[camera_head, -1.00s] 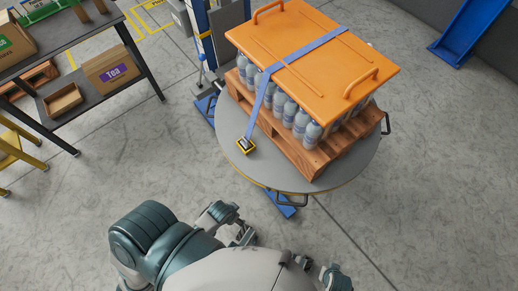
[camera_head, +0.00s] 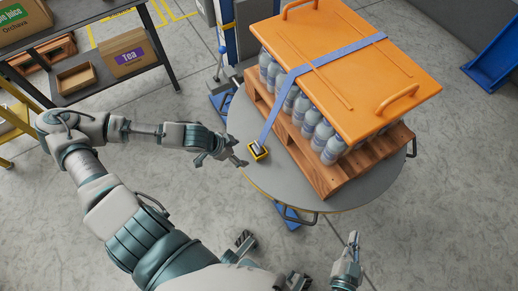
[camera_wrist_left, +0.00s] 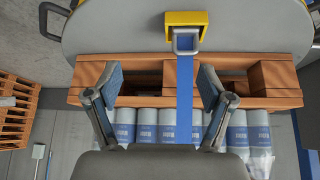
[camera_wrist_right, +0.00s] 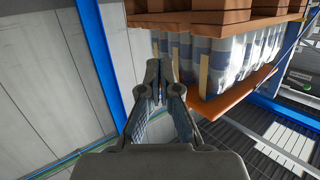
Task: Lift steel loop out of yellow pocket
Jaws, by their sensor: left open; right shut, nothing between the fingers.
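The yellow pocket (camera_head: 258,151) sits on the round grey table near its left edge. The steel loop (camera_wrist_left: 186,40) shows in the left wrist view, seated at the yellow pocket (camera_wrist_left: 186,18), with the blue strap (camera_wrist_left: 185,95) running from it. In the head view the strap (camera_head: 271,122) rises over the orange lid. My left gripper (camera_head: 242,162) is open and empty, just left of the pocket; in its wrist view its fingers (camera_wrist_left: 158,88) stand either side of the strap, apart from the loop. My right gripper (camera_head: 354,240) is shut and empty, low, away from the table.
An orange lid (camera_head: 345,60) covers several bottles (camera_head: 325,140) on a wooden pallet (camera_head: 325,180) on the round table (camera_head: 235,120). A dark shelf with boxes (camera_head: 125,55) stands at the left.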

